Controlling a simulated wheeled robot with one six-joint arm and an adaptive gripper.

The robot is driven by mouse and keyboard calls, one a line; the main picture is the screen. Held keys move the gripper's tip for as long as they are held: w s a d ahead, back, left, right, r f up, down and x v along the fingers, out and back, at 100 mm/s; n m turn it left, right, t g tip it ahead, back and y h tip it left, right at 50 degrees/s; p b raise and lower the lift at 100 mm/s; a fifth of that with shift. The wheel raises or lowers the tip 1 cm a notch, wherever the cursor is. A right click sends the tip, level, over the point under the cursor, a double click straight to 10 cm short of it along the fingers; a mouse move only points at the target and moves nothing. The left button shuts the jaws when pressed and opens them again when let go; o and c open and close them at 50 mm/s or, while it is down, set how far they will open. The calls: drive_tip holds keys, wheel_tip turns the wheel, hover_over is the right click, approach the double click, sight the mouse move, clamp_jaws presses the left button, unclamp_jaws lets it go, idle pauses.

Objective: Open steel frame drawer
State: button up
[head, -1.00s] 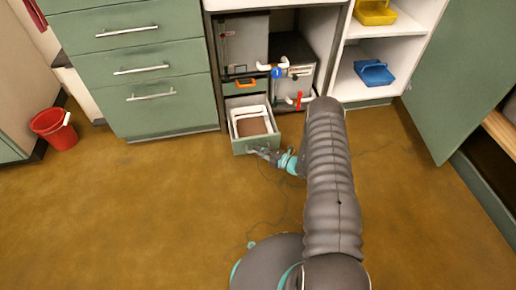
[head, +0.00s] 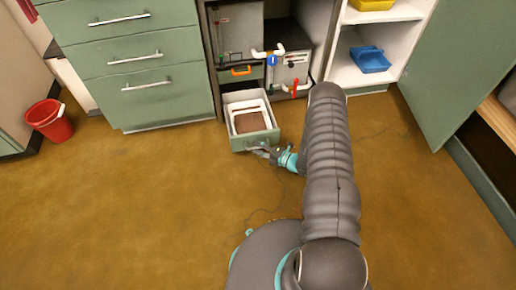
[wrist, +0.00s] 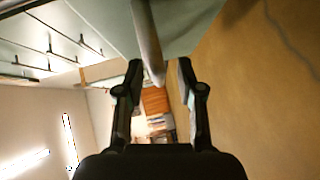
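The frame drawer (head: 255,142) is a small grey-green drawer low in the open middle bay. It stands pulled well out over the floor. Inside it are a white tray (head: 236,111) and a brown item (head: 249,122). My gripper (head: 262,153) is at its front, by the handle. In the wrist view the grey handle bar (wrist: 148,40) runs between the two fingertips of my gripper (wrist: 160,72). The fingers stand apart; firm contact is hard to make out.
Grey boxes (head: 287,67) with coloured valves stand in the bay behind the drawer. Green drawers (head: 160,100) are shut at the left. A red bucket (head: 50,121) stands on the floor at the left. A green door (head: 455,80) hangs open at the right.

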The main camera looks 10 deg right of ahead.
drive_tip(key=v, duration=1.2)
drive_tip(key=shift+f, duration=0.15)
